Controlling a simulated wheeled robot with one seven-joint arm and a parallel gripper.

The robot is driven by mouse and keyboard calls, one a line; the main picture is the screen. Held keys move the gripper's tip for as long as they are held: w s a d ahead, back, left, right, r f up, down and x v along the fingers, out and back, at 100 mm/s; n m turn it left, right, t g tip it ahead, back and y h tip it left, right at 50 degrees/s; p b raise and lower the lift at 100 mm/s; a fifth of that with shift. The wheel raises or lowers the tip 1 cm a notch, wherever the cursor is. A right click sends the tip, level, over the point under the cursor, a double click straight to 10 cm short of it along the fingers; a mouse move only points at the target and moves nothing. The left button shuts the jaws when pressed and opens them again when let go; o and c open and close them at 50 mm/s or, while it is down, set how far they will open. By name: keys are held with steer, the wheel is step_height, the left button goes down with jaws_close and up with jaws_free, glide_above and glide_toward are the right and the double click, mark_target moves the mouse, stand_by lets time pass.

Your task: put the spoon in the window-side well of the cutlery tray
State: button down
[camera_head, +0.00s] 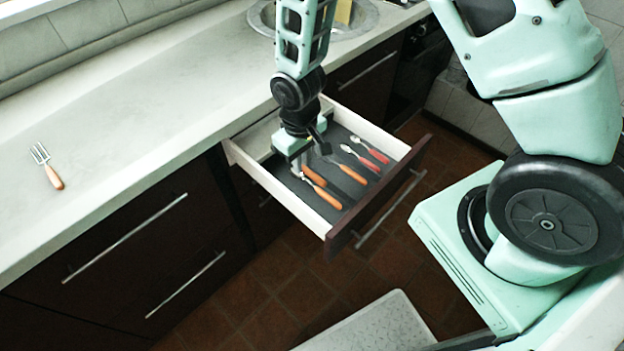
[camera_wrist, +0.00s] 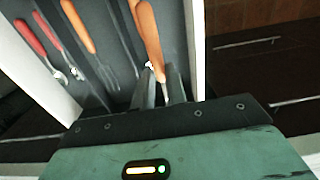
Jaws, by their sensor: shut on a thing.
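My gripper (camera_head: 303,166) points down into the open drawer, at its left part. It is shut on an orange-handled utensil (camera_wrist: 154,45), whose handle rises between the fingers in the wrist view. Its metal head is hidden, so I cannot tell its kind. Another orange handle (camera_head: 325,194) lies close beside it, partly overlapped in the wrist view. A further orange-handled piece (camera_head: 351,174) and two red-handled spoons (camera_head: 371,163) lie to the right on the drawer's grey inside. No window is in view, and I cannot make out the tray's wells clearly.
The drawer (camera_head: 275,187) has pale side walls and a dark front (camera_head: 375,200) with a bar handle. A fork (camera_head: 47,166) with an orange handle lies on the pale countertop (camera_head: 130,120), which is otherwise mostly clear. A round sink (camera_head: 352,27) is at the back.

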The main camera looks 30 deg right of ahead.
step_height(320, 180, down, 8)
steer(key=shift+f+p, duration=0.1)
steer(key=shift+p, duration=0.25)
steer(key=shift+f, duration=0.1)
steer(key=c, duration=1.4)
jaws_free()
steer(key=shift+c, duration=0.2)
step_height(320, 180, up, 12)
steer(key=shift+a+r+b, duration=0.1)
steer(key=shift+b, duration=0.45)
step_height(320, 180, up, 6)
glide_above(303, 189)
steer(key=s+a, duration=0.3)
steer(key=a, duration=0.1)
steer(key=s+a+r+n, duration=0.2)
steer(key=s+r+n, duration=0.2)
steer(key=s+r, duration=0.8)
steer(key=s, duration=0.4)
steer(key=shift+s+a+r+y, duration=0.25)
steer(key=shift+r+y, duration=0.05)
